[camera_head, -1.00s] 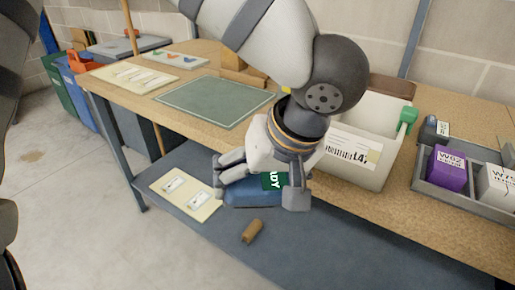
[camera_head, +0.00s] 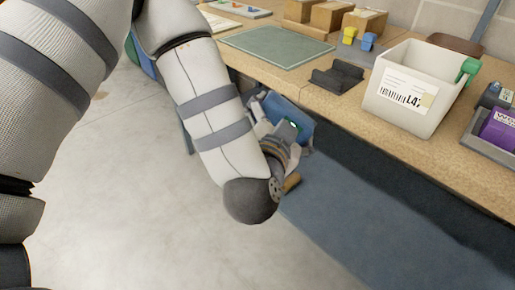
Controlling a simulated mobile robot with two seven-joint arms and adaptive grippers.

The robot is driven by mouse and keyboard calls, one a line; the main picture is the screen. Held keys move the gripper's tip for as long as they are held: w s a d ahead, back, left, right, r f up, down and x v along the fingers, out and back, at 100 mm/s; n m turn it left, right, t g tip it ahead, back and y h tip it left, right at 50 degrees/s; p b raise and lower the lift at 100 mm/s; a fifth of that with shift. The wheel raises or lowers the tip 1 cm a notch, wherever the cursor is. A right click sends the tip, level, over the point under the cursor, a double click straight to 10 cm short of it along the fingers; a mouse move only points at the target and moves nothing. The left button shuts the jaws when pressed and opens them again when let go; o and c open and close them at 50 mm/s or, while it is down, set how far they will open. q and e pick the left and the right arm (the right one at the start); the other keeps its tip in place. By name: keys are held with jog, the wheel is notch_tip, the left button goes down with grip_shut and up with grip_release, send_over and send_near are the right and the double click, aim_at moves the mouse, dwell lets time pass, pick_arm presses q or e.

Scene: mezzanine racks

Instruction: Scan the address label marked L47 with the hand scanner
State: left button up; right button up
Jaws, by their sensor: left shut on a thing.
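The white address label (camera_head: 403,92) with a barcode and "L4" plus a partly unclear last digit is on the front of a white bin (camera_head: 440,110) on the bench. My forearm and wrist hide part of the gripper. A dark, empty cradle (camera_head: 335,78) sits on the bench left of the bin. My right gripper is out of view.
A green mat (camera_head: 277,47) and cardboard boxes (camera_head: 328,14) lie farther back on the bench. A grey tray with a purple box (camera_head: 499,129) stands right of the bin.

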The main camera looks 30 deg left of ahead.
pick_arm(q)
jog(key=d+r+m+t+h+b, duration=0.1)
jog(key=d+r+m+h, duration=0.3)
jog(key=d, duration=0.4)
jog(key=d+r+m+t+h+b, duration=0.1)
jog(key=d+r+m+h, duration=0.15)
jog(key=d+h, duration=0.4)
jog(key=shift+y, duration=0.75)
jog(key=b+x, duration=0.1)
jog(key=x, duration=0.2)
jog(key=d+b+x, duration=0.1)
jog(key=x, duration=0.2)
jog(key=shift+d+r, duration=0.1)
jog(key=shift+r, duration=0.15)
jog(key=shift+w+d+r, duration=0.1)
jog(key=shift+w+r, duration=0.1)
jog(key=shift+w, duration=0.15)
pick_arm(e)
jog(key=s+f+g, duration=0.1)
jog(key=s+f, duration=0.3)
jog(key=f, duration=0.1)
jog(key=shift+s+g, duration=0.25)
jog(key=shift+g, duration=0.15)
